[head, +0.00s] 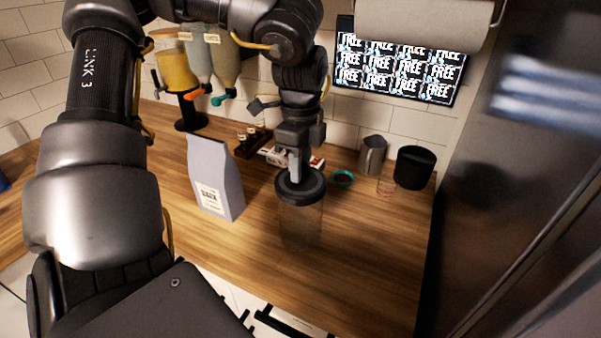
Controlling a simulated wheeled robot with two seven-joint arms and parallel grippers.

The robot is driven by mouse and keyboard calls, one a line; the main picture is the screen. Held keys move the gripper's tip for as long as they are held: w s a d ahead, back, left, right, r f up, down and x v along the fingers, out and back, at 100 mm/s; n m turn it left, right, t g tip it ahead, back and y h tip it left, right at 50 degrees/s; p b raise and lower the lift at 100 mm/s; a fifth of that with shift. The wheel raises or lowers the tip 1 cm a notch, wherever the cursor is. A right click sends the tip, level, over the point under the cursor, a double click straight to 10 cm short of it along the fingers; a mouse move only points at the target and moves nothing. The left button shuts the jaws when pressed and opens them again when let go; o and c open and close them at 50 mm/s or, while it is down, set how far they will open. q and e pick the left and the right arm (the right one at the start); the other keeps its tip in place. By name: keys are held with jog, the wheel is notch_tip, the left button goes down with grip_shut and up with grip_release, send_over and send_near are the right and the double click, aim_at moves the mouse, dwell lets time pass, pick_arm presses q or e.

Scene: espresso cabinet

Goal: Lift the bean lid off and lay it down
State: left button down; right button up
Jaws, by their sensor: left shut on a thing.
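The bean lid (301,187) is a round dark disc at the top of a clear, see-through jar (301,222) on the wooden counter. My left gripper (295,174) reaches down from above and is shut on the lid's raised middle. The lid looks level and sits at the jar's mouth; I cannot tell whether there is a gap between them. The gripper's fingertips are partly hidden by its own body. My right gripper is not in view.
A grey bag (214,178) stands left of the jar. A teal-rimmed bowl (343,179), a metal pitcher (372,155), a small glass (386,186) and a black bin (413,167) stand to the right. The wooden counter (370,250) in front and right is bare.

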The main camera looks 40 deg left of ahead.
pick_arm(q)
jog(key=shift+r, duration=0.1)
notch_tip(320, 180, up, 18)
jog(key=p, duration=0.1)
dwell(0.4)
